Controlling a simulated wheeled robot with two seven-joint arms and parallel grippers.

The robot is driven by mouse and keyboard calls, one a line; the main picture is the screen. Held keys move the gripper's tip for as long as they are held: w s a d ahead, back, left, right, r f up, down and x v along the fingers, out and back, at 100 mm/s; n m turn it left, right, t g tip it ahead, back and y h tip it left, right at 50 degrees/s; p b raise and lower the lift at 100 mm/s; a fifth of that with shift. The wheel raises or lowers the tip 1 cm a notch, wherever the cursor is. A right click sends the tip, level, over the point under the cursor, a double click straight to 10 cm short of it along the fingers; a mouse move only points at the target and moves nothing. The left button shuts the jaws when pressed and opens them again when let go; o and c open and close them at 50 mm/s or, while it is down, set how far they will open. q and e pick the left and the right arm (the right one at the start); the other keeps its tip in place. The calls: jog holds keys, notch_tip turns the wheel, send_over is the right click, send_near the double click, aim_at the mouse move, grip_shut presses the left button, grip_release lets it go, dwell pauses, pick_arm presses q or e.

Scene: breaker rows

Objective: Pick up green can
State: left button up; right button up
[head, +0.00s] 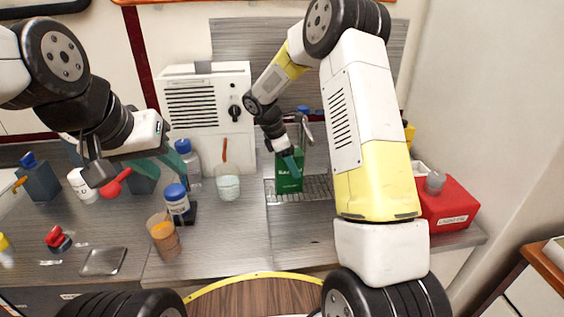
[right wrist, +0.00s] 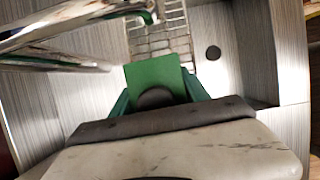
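The green can (head: 289,180) is box-shaped with white lettering. It stands upright at the sink's wire rack, below the tap. My right gripper (head: 290,160) reaches down over it from above. In the right wrist view the can's green top (right wrist: 154,73) sits between the teal fingers (right wrist: 160,95), with no clear gap at either side. The fingertips are hidden, so I cannot tell whether they grip. My left gripper (head: 165,167) hangs over the left counter, its teal fingers apart with nothing seen between them.
The chrome tap (head: 304,128) rises close beside my right gripper and crosses the left of the wrist view (right wrist: 60,25). A glass beaker (head: 228,185), blue-capped jar (head: 178,204) and amber cup (head: 164,238) stand left. A red container (head: 447,205) stands right. Counter in front is clear.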

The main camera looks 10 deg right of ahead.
grip_shut()
jog(key=shift+r, duration=0.15)
